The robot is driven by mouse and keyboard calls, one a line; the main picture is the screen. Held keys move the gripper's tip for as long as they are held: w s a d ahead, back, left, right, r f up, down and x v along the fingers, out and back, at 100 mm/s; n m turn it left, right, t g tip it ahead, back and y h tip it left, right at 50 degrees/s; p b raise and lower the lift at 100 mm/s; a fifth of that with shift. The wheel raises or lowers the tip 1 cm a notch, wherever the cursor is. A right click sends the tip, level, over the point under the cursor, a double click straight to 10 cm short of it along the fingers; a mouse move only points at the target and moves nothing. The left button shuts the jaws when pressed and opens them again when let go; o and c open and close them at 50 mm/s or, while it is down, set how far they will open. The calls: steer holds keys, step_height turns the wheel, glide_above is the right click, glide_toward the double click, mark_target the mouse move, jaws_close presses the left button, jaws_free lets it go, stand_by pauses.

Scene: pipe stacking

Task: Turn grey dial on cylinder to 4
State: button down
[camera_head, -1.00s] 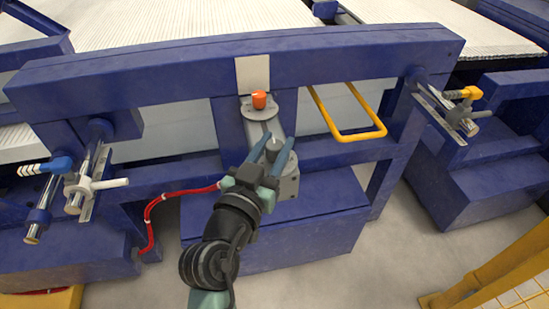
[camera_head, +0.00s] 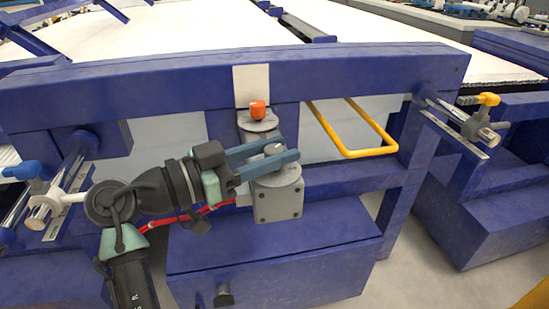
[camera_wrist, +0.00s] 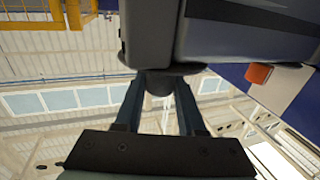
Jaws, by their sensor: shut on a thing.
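The grey dial (camera_head: 272,149) sits on top of the grey cylinder (camera_head: 279,196) at the middle of the blue frame. My gripper (camera_head: 286,149) reaches in from the left, its two blue-grey fingers on either side of the dial and shut on it. In the wrist view the fingers close around the grey dial (camera_wrist: 159,84), below the large grey body of the cylinder (camera_wrist: 150,40). The dial's marks and the number it points at cannot be read.
An orange knob (camera_head: 257,110) stands just behind the dial, in front of a pale plate (camera_head: 251,84). A yellow loop handle (camera_head: 372,151) sticks out to the right. A red hose (camera_head: 190,218) runs below my arm. A blue-handled clamp (camera_head: 22,171) is at far left.

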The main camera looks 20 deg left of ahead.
steer(key=shift+m+g+h, duration=0.3)
steer(key=shift+h, duration=0.1)
steer(key=c, duration=0.5)
jaws_free()
steer(key=p+v, duration=0.3)
steer(key=v, duration=1)
